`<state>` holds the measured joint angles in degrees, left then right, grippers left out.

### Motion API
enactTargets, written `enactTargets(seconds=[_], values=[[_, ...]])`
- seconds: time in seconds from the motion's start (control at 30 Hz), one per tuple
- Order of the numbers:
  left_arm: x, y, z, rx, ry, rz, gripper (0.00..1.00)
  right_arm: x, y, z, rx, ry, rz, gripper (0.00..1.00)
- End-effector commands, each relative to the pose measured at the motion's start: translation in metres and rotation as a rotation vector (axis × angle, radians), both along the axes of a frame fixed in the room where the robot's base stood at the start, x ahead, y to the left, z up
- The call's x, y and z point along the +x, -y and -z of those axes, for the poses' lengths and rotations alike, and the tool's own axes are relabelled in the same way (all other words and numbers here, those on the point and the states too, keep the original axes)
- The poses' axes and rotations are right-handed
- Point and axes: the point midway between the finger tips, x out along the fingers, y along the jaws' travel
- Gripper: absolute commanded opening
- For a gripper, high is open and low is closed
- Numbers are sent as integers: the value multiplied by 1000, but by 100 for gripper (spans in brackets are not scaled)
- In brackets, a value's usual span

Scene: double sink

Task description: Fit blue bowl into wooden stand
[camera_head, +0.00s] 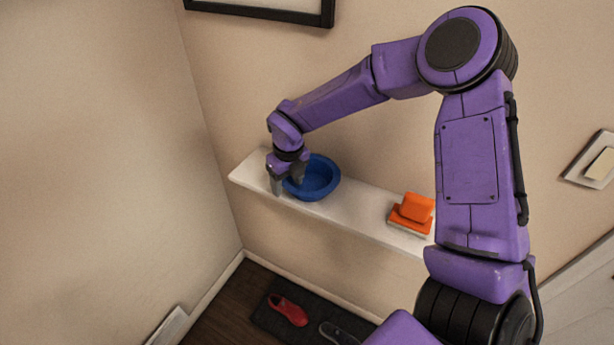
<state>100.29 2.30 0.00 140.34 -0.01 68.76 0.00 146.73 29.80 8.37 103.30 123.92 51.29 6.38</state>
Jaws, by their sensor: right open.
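The blue bowl (318,181) sits upright on a narrow white shelf (358,217) fixed to the wall. My right gripper (287,187) points down at the bowl's left side. One finger is outside the bowl and the other appears to be over its rim or inside it. The gripper is open, and I cannot tell whether a finger touches the bowl. The wooden stand is not seen in this view. My left gripper is not in view.
An orange brush or block-like object (413,211) lies on the shelf to the right of the bowl. Below, a dark mat (262,318) holds a red shoe (288,309) and a dark shoe (338,333). A light switch (597,162) is on the right wall.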

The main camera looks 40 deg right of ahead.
Motion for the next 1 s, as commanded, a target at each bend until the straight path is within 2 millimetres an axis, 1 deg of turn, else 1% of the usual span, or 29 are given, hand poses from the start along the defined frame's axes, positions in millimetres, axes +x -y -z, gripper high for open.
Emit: enactTargets(seconds=[0.17, 0.2, 0.27, 0.3, 0.33, 0.37, 0.63, 0.73, 0.83, 0.9, 0.97, 1.0], values=[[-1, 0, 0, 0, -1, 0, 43, 0, 1, 0, 0, 1, 2, 61], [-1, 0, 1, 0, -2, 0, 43, 0, 1, 0, 0, 1, 2, 48], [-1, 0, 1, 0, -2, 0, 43, -1, 1, 0, 0, 1, 2, 29], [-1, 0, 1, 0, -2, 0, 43, -1, 1, 0, 0, 1, 2, 16], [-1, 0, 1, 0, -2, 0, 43, 0, 1, 0, 0, 1, 2, 6], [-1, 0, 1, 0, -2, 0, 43, 0, 1, 0, 0, 1, 2, 0], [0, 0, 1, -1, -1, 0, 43, 0, 0, 0, 1, 1, 1, 0], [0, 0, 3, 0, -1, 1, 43, 0, 0, -6, 1, 3, 3, 0], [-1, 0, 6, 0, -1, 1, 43, 1, 1, -19, 2, 5, 3, 0], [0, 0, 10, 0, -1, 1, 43, -1, 0, -34, 2, 8, 3, 0], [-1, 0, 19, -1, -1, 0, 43, -12, -8, -45, 3, 9, 0, 0], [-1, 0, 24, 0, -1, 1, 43, -19, -13, -56, 4, 11, -1, 0]])
